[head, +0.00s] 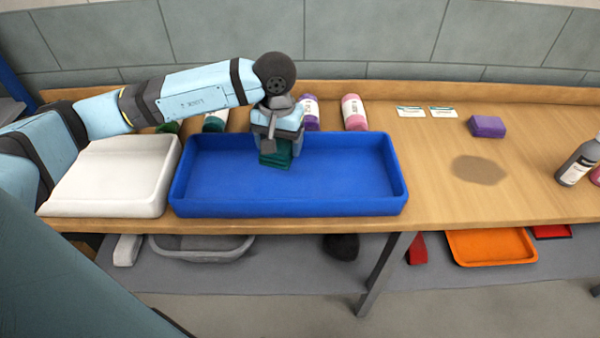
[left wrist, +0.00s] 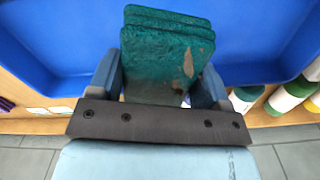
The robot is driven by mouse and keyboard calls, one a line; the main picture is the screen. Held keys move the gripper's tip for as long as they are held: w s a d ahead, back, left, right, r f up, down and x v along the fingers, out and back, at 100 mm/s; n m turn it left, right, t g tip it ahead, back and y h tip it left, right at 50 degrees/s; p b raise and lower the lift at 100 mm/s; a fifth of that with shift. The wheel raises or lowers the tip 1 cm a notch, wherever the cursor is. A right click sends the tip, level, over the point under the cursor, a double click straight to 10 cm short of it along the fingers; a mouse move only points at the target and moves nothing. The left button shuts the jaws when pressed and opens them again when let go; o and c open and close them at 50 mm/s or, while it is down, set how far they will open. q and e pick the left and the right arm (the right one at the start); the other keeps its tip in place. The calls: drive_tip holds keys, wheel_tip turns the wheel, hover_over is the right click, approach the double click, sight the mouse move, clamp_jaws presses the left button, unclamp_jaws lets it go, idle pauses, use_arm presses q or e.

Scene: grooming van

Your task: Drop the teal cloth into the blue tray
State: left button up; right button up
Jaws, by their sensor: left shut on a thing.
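The teal cloth (head: 275,157) is a folded, layered block with a pale brownish patch, seen close in the left wrist view (left wrist: 160,55). My left gripper (head: 277,140) is shut on it, with a finger on each side of the cloth (left wrist: 160,90). The blue tray (head: 290,207) is a wide, shallow rectangle on the wooden bench. The gripper and cloth are over the tray's inside, left of its middle and toward the back wall. I cannot tell whether the cloth touches the tray floor. My right gripper is not in view.
A white tray or lid (head: 110,178) stands left of the blue tray. Bottles, including a pink one (head: 354,112), line up behind it. A purple block (head: 487,126) and a grey bottle (head: 578,163) are to the right. An orange tray (head: 490,247) lies on the lower shelf.

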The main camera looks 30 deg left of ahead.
use_arm(q)
drive_tip(key=o, duration=0.8)
drive_tip(key=shift+o, duration=0.4)
wheel_tip(320, 180, up, 14)
drive_tip(key=shift+b, duration=0.3)
drive_tip(key=shift+f, duration=0.1)
